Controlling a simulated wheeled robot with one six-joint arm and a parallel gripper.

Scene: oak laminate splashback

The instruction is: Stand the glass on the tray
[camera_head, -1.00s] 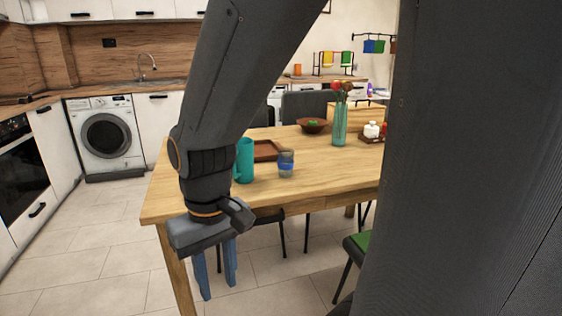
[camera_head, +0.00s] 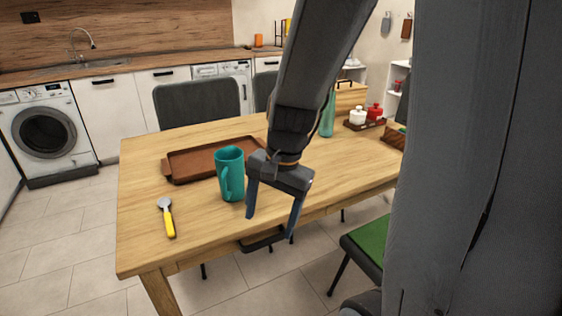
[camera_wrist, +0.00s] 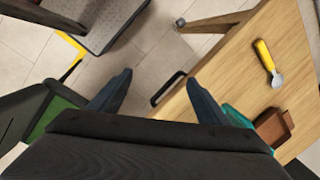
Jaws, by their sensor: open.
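The brown tray (camera_head: 190,164) lies flat on the wooden table toward its back; no object shows on its visible floor. It partly shows at the right of the wrist view (camera_wrist: 273,127). I cannot see the glass now; my arm and gripper cover the part of the table right of the teal mug. My gripper (camera_head: 270,226) is open and empty, fingers pointing down, by the table's front edge in the head view. In the wrist view its fingers (camera_wrist: 158,78) are apart, with floor and the table edge between and beyond them.
A teal mug (camera_head: 230,173) stands just left of my gripper, in front of the tray. A spoon with a yellow handle (camera_head: 169,219) lies near the left table edge. A green-seated chair (camera_head: 372,243) stands at the front right. A teal vase (camera_head: 327,115) and condiment pots (camera_head: 366,115) stand farther back.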

